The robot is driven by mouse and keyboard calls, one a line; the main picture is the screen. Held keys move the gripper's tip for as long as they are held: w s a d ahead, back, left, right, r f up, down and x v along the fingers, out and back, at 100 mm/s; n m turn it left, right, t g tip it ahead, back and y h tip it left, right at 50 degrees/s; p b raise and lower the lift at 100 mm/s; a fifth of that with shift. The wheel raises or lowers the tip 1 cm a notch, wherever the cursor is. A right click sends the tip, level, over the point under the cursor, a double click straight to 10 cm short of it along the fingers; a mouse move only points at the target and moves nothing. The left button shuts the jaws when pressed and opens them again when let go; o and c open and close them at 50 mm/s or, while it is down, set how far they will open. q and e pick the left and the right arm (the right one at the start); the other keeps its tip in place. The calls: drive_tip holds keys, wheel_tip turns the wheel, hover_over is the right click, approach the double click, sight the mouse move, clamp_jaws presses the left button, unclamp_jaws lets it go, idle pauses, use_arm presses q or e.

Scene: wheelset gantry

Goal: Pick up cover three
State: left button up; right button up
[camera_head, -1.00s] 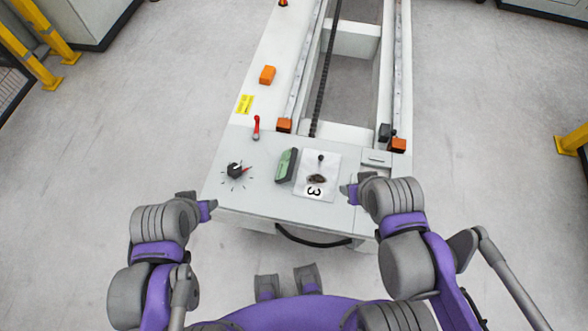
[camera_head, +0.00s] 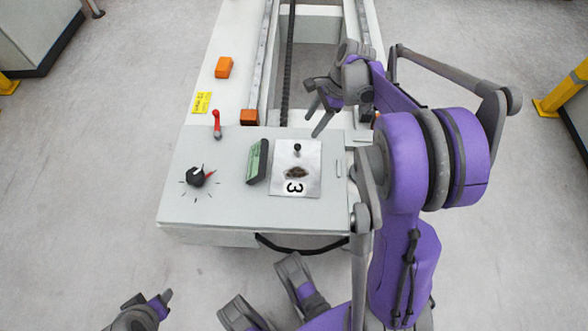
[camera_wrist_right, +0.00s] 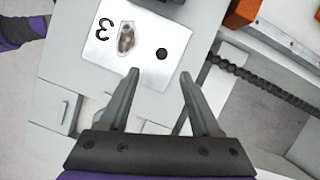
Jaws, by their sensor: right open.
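Cover three is a flat pale square plate (camera_head: 308,180) with a black "3" label, a dark brown stain and a small black knob (camera_head: 297,148). It lies on the light grey top of the gantry's end. It also shows in the right wrist view (camera_wrist_right: 95,45), with its knob (camera_wrist_right: 162,53) just beyond the fingertips. My right gripper (camera_head: 316,116) is open and empty, above and beyond the plate's far edge, apart from the knob. In the wrist view its two fingers (camera_wrist_right: 160,72) point toward the plate. My left gripper (camera_head: 164,297) is low at the bottom left, far from the plate.
A green-screened device (camera_head: 257,162) stands just left of the plate. A black rotary knob (camera_head: 197,177) and a red lever (camera_head: 217,124) are farther left. Orange blocks (camera_head: 249,117) sit along the rails. An open channel with a dark chain (camera_head: 288,60) lies beyond.

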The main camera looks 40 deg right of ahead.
drive_tip(key=b, duration=0.1)
hover_over(298, 144)
drive_tip(key=s+d, duration=0.1)
drive_tip(key=d, duration=0.1)
wheel_tip(298, 144, down, 6)
drive_tip(key=shift+s+r, duration=0.15)
drive_tip(key=b+x, duration=0.2)
drive_tip(key=x, duration=0.3)
drive_tip(key=shift+r, duration=0.1)
clamp_jaws()
